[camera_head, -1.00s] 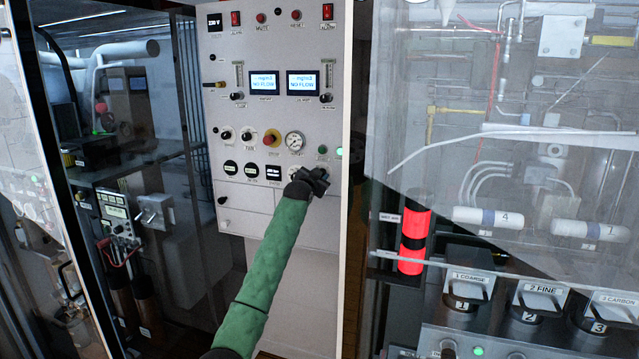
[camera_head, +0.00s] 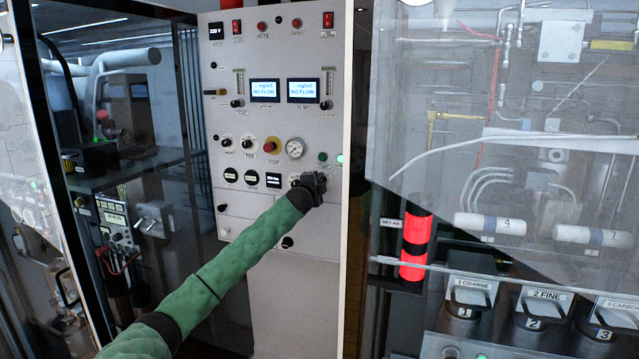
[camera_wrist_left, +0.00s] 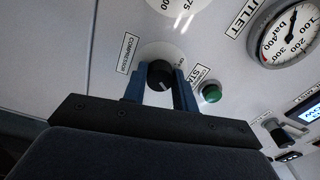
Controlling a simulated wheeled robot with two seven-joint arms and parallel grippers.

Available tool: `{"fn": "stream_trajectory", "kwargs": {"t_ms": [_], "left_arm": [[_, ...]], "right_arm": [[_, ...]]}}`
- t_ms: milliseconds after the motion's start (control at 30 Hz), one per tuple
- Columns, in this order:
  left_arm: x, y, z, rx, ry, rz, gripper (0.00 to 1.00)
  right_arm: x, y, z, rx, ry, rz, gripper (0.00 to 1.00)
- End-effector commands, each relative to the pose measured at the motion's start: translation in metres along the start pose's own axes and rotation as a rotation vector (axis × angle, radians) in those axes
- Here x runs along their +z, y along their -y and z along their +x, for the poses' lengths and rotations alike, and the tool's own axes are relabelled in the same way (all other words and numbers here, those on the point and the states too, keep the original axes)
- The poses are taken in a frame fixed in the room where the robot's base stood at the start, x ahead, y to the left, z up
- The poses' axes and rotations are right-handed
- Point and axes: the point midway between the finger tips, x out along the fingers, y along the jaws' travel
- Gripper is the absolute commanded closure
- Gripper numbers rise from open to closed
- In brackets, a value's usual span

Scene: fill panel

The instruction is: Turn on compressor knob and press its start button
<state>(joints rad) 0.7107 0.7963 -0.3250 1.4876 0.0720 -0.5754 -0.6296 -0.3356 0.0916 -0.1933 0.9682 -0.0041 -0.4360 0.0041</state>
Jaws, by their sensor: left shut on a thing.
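My left gripper (camera_head: 312,184) is at the lower right of the pale compressor panel (camera_head: 270,215). In the left wrist view its blue fingers (camera_wrist_left: 160,92) are shut on the black compressor knob (camera_wrist_left: 160,74), one on each side. My right gripper is not in view.
A pressure gauge (camera_head: 295,149) and a red stop button (camera_head: 272,145) sit above the gripper. Two screens (camera_head: 264,90) read "NO FLOW". Transparent panels stand at both sides, with filter housings (camera_head: 465,298) at the lower right.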

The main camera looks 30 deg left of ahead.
Motion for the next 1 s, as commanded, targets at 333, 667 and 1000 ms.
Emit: {"fn": "stream_trajectory", "kwargs": {"t_ms": [333,667,1000], "left_arm": [[-0.001,-0.001,0.000,0.002,0.000,0.170,0.95],[-0.001,-0.002,0.000,0.002,-0.001,0.211,0.95],[-0.001,-0.002,0.000,0.002,-0.001,0.211,0.64]], "right_arm": [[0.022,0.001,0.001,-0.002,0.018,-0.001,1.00],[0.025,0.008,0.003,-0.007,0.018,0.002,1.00],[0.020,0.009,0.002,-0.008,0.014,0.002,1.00]]}}
